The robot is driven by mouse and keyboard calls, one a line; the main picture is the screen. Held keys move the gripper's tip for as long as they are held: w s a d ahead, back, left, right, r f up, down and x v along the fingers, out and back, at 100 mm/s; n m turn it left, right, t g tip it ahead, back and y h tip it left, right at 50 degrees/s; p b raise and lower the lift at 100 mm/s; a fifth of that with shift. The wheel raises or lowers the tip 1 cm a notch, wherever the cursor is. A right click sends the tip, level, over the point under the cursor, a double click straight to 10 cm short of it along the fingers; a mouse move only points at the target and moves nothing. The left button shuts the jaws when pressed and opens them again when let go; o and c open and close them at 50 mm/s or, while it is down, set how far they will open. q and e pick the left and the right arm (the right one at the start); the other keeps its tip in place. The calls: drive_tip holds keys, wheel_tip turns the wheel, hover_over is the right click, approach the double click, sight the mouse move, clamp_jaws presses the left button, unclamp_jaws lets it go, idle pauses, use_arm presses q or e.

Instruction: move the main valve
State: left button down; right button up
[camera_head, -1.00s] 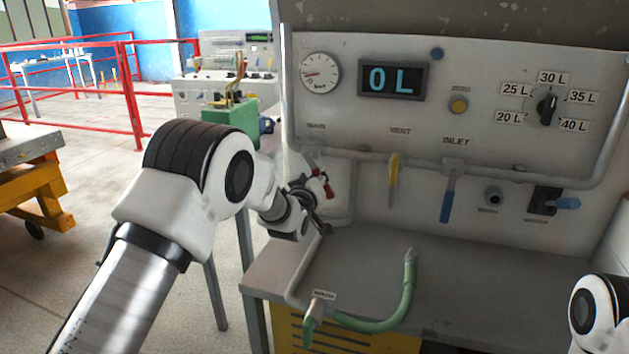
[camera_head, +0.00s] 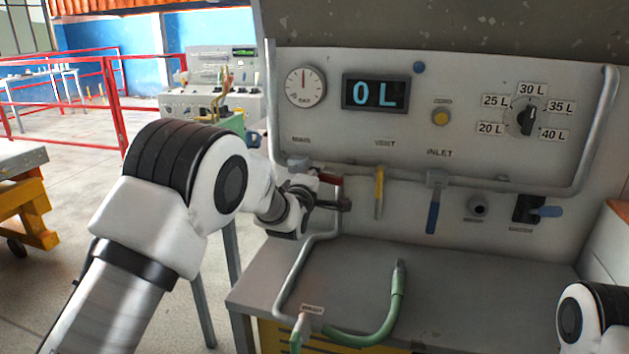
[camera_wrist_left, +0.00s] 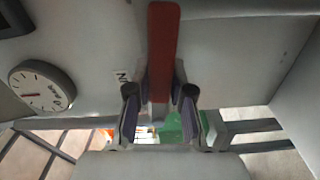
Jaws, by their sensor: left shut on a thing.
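The main valve has a red lever (camera_head: 330,180) under the "MAIN" label at the left of the panel. The lever lies about level and points right. My left gripper (camera_head: 340,200) is at the lever, its fingers partly hidden by my own wrist. In the left wrist view, the red lever (camera_wrist_left: 163,50) runs between the two fingers of my left gripper (camera_wrist_left: 160,108), which is shut on it. My right gripper is out of view; only a part of my right arm shows at the lower right.
The yellow vent lever (camera_head: 379,190) and blue inlet lever (camera_head: 433,212) hang to the right. The gauge (camera_head: 305,87) needle points up; the display (camera_head: 375,93) reads 0 L. A green hose (camera_head: 390,312) lies on the bench (camera_head: 480,270). A grey pipe (camera_head: 292,275) runs below my gripper.

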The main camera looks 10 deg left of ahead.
use_arm(q)
drive_tip(key=shift+r+n, duration=0.45)
drive_tip(key=shift+n, duration=0.35)
drive_tip(key=c, duration=1)
unclamp_jaws()
drive_tip(key=shift+s, duration=0.1)
drive_tip(key=s, duration=1.1)
drive_tip(key=shift+s+a, duration=0.25)
drive_tip(key=shift+s, duration=0.15)
